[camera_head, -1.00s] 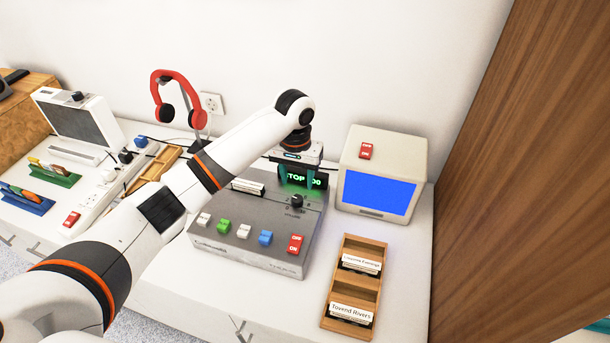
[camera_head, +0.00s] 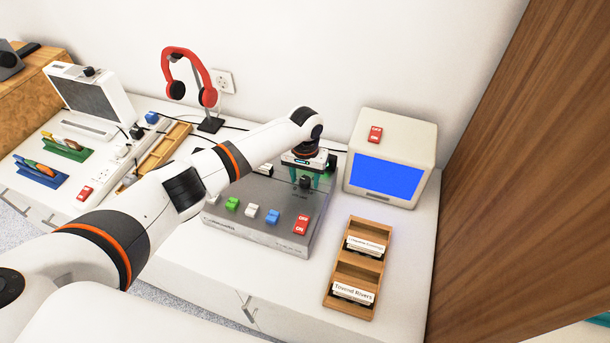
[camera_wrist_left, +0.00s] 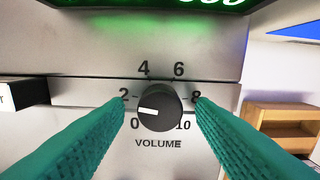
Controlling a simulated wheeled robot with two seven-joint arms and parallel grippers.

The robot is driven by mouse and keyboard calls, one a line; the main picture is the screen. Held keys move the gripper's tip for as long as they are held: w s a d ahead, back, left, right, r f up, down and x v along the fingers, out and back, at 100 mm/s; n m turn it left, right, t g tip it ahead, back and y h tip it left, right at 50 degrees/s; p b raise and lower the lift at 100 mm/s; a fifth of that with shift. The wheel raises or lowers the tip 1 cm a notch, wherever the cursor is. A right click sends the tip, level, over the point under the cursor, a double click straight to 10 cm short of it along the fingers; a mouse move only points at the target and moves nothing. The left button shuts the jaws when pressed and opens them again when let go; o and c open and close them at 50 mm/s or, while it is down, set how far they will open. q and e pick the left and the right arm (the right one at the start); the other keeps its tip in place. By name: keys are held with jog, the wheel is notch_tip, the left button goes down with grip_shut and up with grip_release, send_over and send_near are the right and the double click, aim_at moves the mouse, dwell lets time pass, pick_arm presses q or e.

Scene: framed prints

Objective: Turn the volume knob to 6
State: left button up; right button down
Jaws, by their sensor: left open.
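The black volume knob (camera_wrist_left: 165,106) sits on a grey panel in the left wrist view, with the numbers 0 to 10 around it. Its white mark points left, between 0 and 2. It also shows in the head view (camera_head: 305,183) on the sloping top of the grey device (camera_head: 262,236). My left gripper (camera_wrist_left: 160,104) is open, with one teal finger on each side of the knob. Small gaps seem to show between fingertips and knob. My right gripper is not in view.
White, green and blue buttons and a red switch (camera_head: 301,224) line the device's front. A cream monitor (camera_head: 390,155) with a blue screen stands to the right. A wooden card tray (camera_head: 344,290) lies in front of it. Red headphones (camera_head: 190,75) stand behind the arm.

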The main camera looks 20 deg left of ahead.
pick_arm(q)
jog(key=shift+f, duration=0.15)
jog(key=shift+c, duration=0.9)
jog(key=c, duration=0.8)
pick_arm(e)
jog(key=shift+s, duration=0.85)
